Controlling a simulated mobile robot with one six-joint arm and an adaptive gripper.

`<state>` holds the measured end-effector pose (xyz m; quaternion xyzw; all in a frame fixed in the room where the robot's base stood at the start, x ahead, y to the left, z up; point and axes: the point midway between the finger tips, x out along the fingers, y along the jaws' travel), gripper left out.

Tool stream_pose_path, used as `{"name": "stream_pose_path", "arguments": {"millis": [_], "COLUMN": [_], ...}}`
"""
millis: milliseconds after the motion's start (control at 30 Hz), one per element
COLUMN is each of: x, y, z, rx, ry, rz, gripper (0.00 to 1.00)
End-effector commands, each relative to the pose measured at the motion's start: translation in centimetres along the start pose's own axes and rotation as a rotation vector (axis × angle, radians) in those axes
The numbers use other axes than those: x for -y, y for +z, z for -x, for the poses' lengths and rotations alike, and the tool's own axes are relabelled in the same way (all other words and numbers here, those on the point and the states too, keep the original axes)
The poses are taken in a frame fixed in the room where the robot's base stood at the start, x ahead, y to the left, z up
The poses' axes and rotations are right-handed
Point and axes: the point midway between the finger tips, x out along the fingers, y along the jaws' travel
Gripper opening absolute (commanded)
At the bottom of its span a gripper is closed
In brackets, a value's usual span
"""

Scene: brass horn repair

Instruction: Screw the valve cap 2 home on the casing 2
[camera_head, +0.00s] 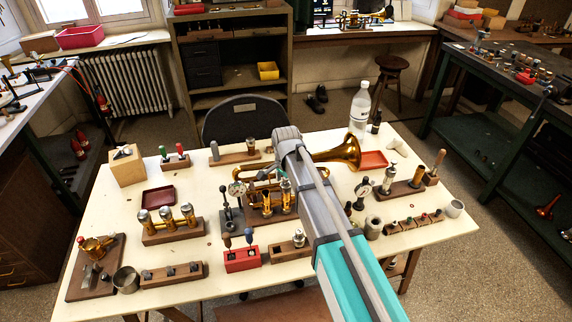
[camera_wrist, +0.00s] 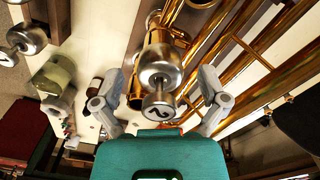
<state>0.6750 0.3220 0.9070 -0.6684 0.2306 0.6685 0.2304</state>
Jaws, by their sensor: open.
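In the wrist view a silver domed valve cap (camera_wrist: 160,72) sits in line with the end of a brass casing (camera_wrist: 158,38). A silver button marked 2 (camera_wrist: 161,109) stands out from it toward the camera. I cannot tell how tightly the cap sits. My gripper (camera_wrist: 160,84) is open, one finger on each side of the cap, with visible gaps. In the head view my arm hides the gripper and cap. The brass horn (camera_head: 340,152) shows its bell to the right of the arm.
Brass tubes (camera_wrist: 250,50) run close to the right finger. Left of the arm stand a block with several brass cylinders (camera_head: 168,220), a red block (camera_head: 242,260) and a dark red tray (camera_head: 159,197). A clear bottle (camera_head: 360,108) stands at the back right. Bare table shows at the left.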

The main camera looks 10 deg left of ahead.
Motion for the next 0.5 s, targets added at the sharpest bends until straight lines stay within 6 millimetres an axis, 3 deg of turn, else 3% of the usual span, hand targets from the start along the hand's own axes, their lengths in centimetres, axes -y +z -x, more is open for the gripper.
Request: {"name": "stream_pose_path", "arguments": {"millis": [500], "x": [0.00], "y": [0.00], "z": [0.02], "rx": [0.000], "ry": [0.000], "rz": [0.334], "gripper": [0.93]}}
